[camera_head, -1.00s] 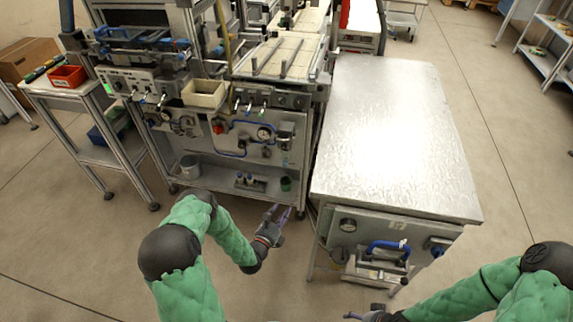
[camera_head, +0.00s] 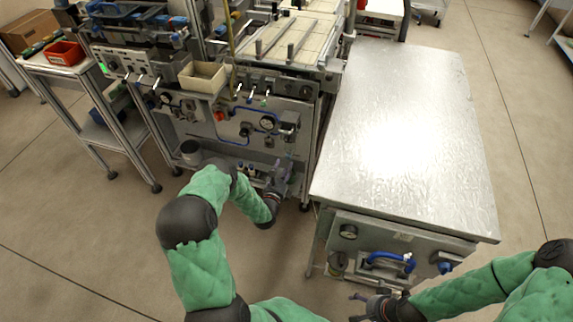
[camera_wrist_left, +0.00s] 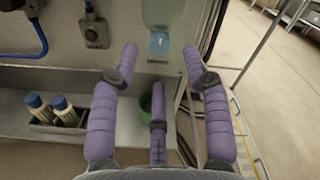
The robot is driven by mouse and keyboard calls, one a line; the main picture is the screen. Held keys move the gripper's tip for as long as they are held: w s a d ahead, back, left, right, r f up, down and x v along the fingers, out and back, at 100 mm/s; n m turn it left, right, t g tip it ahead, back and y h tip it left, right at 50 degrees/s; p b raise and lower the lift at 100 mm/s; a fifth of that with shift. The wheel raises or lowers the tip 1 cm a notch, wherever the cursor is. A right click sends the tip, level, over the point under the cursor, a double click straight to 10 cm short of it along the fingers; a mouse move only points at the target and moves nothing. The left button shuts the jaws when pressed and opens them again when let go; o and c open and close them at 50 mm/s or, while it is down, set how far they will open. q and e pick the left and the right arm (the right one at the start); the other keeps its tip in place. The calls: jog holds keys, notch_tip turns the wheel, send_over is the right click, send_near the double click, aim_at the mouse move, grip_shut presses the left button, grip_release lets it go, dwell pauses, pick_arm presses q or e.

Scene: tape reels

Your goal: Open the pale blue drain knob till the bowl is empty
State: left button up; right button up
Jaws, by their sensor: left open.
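The pale blue drain knob (camera_wrist_left: 159,42) shows in the left wrist view under a pale, translucent bowl (camera_wrist_left: 163,12) on the machine's front. The bowl's top is cut off there, and I cannot tell its liquid level. My left gripper (camera_wrist_left: 160,62) is open and empty, its purple fingers spread below and to either side of the knob, apart from it in the picture. In the head view the left gripper (camera_head: 284,170) is at the machine's lower front. My right gripper (camera_head: 358,307) is open and empty in front of the metal cabinet.
A green cup (camera_wrist_left: 147,101) stands on the lower shelf, partly behind a finger. A machine post and hoses are close on the right. The metal-topped cabinet (camera_head: 410,130) stands right of the machine.

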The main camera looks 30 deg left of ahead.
aim_at(288, 158)
pick_arm(q)
jog(key=shift+b+x, duration=0.55)
jog(key=shift+x, duration=1.35)
grip_shut()
